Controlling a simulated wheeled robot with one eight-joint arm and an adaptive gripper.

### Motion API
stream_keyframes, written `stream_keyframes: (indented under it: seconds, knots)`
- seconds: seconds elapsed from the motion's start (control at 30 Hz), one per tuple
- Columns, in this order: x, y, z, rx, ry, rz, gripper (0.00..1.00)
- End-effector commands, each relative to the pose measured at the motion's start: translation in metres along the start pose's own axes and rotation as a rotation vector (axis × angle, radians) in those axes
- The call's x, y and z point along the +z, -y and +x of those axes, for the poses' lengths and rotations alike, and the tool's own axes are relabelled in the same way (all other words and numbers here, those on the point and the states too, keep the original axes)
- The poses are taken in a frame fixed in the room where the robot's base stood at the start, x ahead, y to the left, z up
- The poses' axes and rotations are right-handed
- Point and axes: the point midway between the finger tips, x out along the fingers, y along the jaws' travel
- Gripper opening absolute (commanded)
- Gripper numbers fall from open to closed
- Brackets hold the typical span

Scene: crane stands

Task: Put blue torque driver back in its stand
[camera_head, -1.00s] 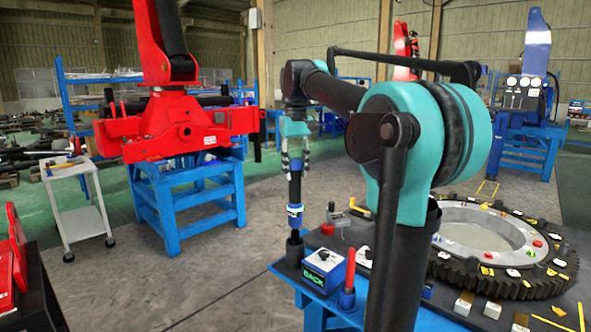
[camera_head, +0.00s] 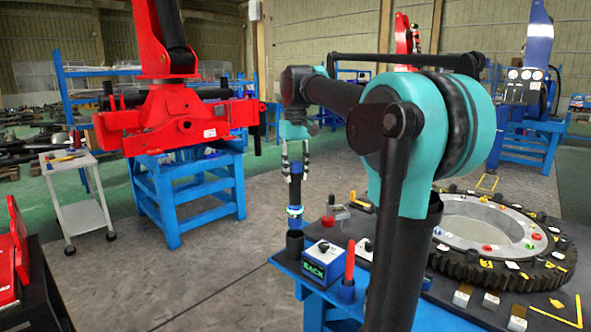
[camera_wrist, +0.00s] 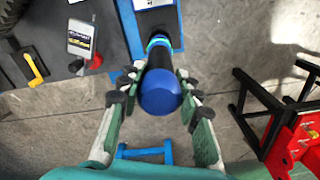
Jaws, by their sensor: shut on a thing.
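The blue torque driver (camera_head: 294,213) is upright in my gripper (camera_head: 294,165), with a black body and a blue band near its lower end. In the wrist view its round blue cap (camera_wrist: 160,92) sits between the fingers of my gripper (camera_wrist: 157,80), which are shut on the driver. A black cup-shaped stand (camera_head: 294,250) is at the corner of the blue table, directly below the driver. The driver's lower end meets the cup's mouth in the head view; how deep it sits is hidden.
A blue box (camera_head: 322,262) and a red-handled tool (camera_head: 349,262) stand close right of the cup. A large gear ring (camera_head: 480,240) lies further right.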

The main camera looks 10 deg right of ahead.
Motion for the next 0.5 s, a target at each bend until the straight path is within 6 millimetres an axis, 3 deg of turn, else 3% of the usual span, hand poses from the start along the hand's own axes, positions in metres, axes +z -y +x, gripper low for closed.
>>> stream_keyframes:
  seconds: [0.5]
  knots:
    - [0.0,0.0,0.016,0.0,0.0,0.0,0.0]
